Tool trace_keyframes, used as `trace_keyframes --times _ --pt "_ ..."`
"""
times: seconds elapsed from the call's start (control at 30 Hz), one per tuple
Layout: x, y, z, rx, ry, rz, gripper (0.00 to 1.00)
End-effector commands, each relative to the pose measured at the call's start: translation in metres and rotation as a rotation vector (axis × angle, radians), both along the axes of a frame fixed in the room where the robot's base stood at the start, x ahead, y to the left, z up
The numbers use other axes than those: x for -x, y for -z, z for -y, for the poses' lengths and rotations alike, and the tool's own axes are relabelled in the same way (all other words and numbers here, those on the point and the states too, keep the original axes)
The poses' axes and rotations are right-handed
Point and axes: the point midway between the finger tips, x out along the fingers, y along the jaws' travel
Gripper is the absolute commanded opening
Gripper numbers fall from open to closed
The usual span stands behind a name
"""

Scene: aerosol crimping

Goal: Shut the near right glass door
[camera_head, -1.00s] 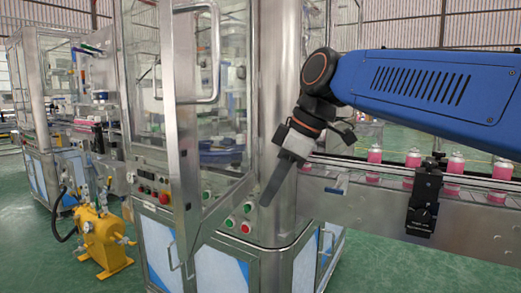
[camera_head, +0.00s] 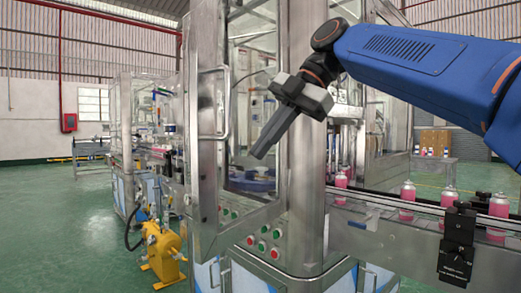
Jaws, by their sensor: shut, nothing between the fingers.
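The near right glass door (camera_head: 245,212) stands open on the metal filling machine's cabinet. Its steel frame's free edge swings out towards me, and the hinge side is by the thick corner post (camera_head: 303,150). A bar-shaped door handle (camera_head: 226,105) is on the free-edge side. My gripper (camera_head: 262,152) is shut and empty. It points down and left, in front of the post and the door's glass in the picture. I cannot tell how near its tip is to the glass, and no contact is clear.
A conveyor (camera_head: 400,225) with pink cans (camera_head: 407,195) runs to the right, with a black bracket (camera_head: 457,245) on its front rail. Coloured buttons (camera_head: 262,246) sit below the door. A yellow pump (camera_head: 163,252) stands on the floor at left. Green floor is clear at far left.

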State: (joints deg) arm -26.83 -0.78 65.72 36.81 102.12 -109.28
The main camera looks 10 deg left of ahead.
Motion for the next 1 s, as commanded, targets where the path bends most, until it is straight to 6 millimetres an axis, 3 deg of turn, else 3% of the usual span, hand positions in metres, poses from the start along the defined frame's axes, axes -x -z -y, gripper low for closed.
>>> trace_keyframes --times 0.2,0.53,0.8,1.0 --pt "0.006 0.031 -0.022 0.003 -0.001 -0.003 0.00" --pt "0.012 0.065 -0.047 0.002 0.000 -0.001 0.00" --pt "-0.002 0.065 -0.073 0.002 0.001 0.000 0.00" --pt "-0.005 0.064 -0.082 0.001 0.002 0.000 0.00"
